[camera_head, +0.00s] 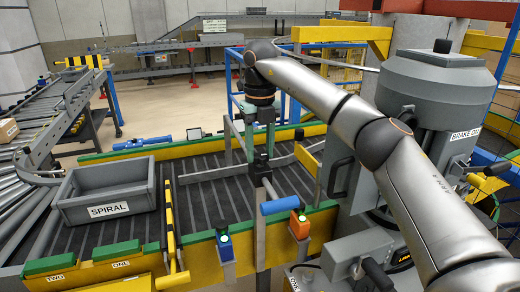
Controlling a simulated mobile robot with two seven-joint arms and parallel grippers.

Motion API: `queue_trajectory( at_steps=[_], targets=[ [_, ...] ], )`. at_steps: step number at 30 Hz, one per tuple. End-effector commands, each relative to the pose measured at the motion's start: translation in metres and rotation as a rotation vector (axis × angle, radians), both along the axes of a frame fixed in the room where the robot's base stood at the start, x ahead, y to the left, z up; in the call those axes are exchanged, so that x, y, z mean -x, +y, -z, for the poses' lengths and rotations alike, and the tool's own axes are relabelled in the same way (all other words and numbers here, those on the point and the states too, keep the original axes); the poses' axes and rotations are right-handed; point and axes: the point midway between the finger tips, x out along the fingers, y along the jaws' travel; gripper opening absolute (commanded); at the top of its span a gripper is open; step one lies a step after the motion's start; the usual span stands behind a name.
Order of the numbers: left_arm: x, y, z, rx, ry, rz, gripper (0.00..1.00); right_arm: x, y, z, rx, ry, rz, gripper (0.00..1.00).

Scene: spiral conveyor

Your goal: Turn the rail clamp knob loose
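My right arm reaches in from the right, and its wrist points down over the conveyor. My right gripper (261,150) is at the top of an upright grey post (261,238) in the middle of the view. A dark clamp part (262,172) sits on this post just below the fingers. The gripper and clamp overlap in the picture, so I cannot tell whether the fingers touch or grip a knob. Grey guide rails (212,174) run out from near the post above the dark belt. My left gripper is not in view.
A grey SPIRAL tote (108,213) stands on the left of the belt. A yellow-black striped bar (169,222) stands right of it. A blue-handled bracket (280,205) and an orange unit (299,225) are at the front. A large grey BRAKE ON machine (440,90) fills the right.

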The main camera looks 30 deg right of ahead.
Motion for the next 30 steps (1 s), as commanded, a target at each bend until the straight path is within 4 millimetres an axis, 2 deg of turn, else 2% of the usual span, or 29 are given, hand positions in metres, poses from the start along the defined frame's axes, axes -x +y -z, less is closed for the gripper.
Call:
queue_trajectory(
  at_steps=[1, 7, 17, 20, 25, 30],
  targets=[
    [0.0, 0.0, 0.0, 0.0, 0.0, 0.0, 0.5, 0.0, 0.0, -0.001, -0.001, -0.001, 0.001, 0.54],
    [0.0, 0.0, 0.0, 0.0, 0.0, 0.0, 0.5, 0.0, 0.0, 0.0, 0.0, 0.0, 0.001, 0.76],
    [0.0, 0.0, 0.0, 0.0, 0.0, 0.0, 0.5, 0.0, 0.0, -0.004, -0.001, 0.0, 0.002, 0.76],
    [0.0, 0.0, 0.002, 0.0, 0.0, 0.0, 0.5, 0.0, 0.0, -0.015, -0.001, -0.002, 0.002, 0.76],
    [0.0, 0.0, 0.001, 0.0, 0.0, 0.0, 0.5, 0.0, 0.001, -0.053, 0.0, -0.005, 0.002, 0.76],
    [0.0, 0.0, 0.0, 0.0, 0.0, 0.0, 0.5, 0.0, 0.0, -0.083, 0.002, -0.003, 0.004, 0.76]
  ],
)
